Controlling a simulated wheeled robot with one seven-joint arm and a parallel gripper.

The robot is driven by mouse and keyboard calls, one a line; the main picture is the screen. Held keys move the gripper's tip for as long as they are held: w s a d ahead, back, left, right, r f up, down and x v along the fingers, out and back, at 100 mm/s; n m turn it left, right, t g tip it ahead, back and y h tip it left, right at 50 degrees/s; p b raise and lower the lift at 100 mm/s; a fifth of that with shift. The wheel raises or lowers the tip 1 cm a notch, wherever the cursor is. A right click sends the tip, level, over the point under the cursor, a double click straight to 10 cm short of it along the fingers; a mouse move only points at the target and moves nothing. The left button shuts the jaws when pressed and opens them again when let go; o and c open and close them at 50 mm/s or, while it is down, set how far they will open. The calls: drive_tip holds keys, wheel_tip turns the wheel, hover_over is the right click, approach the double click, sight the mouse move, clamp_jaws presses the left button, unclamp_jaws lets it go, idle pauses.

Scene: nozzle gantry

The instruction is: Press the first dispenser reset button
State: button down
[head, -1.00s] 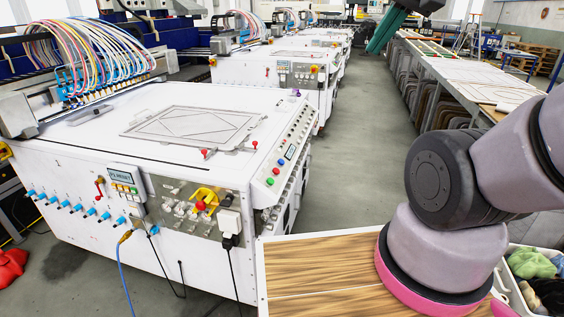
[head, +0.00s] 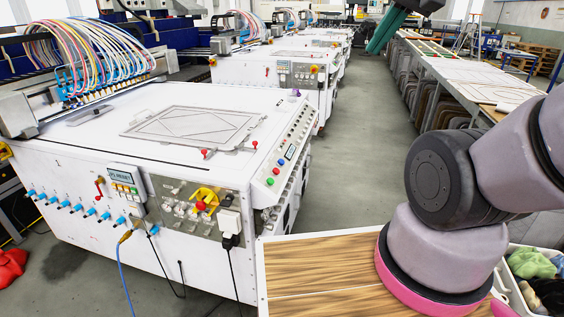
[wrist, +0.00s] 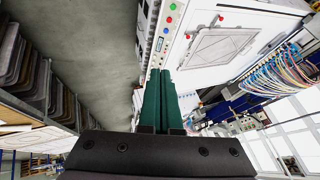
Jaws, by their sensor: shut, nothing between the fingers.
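The nearest white dispenser machine (head: 190,160) fills the left of the head view. Its sloping side panel (head: 300,135) carries red, blue and green buttons, a small display and a row of small knobs. Its front has a keypad with a display (head: 122,175) and a red button on a yellow mount (head: 201,205). I cannot tell which is the reset button. My gripper's green fingers (head: 392,28) hang at the top of the head view, apart from this machine. In the wrist view the fingers (wrist: 160,72) are together and empty, with a machine's button panel (wrist: 163,35) beyond their tips.
A wood-topped table (head: 320,275) stands in front of me, beside the machine. Similar machines (head: 285,75) line the aisle behind. The grey aisle floor (head: 365,150) is clear. A long bench (head: 460,75) runs along the right. A blue cable (head: 124,275) hangs from the machine's front.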

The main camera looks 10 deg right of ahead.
sight(281, 162)
drive_tip(key=w+a+f+m+g+y, duration=0.3)
drive_tip(key=w+a+f+m+y, duration=0.15)
drive_tip(key=w+a, duration=0.25)
drive_tip(key=w+a+f+m+g+y, duration=0.25)
drive_tip(key=w+a+f+y, duration=0.2)
drive_tip(key=w+a, duration=0.3)
drive_tip(key=w+f+m+t+y, duration=0.25)
drive_tip(key=w+f+m, duration=0.5)
drive_tip(key=w, duration=0.45)
drive_tip(key=w+d+f+m+t+h, duration=0.1)
drive_tip(key=w+d+f+m+t, duration=0.1)
drive_tip(key=f, duration=0.6)
drive_tip(key=w+d+f+m+t+h, duration=0.2)
drive_tip(key=w+d+f+t, duration=0.1)
drive_tip(key=f, duration=0.4)
drive_tip(key=w+d+f+m+t+h, duration=0.2)
drive_tip(key=w+d+f+m+t, duration=0.1)
drive_tip(key=w+f, duration=0.3)
wheel_tip(281, 162, down, 3)
drive_tip(key=shift+d+r, duration=0.15)
drive_tip(key=shift+d, duration=0.25)
drive_tip(key=shift+h, duration=0.25)
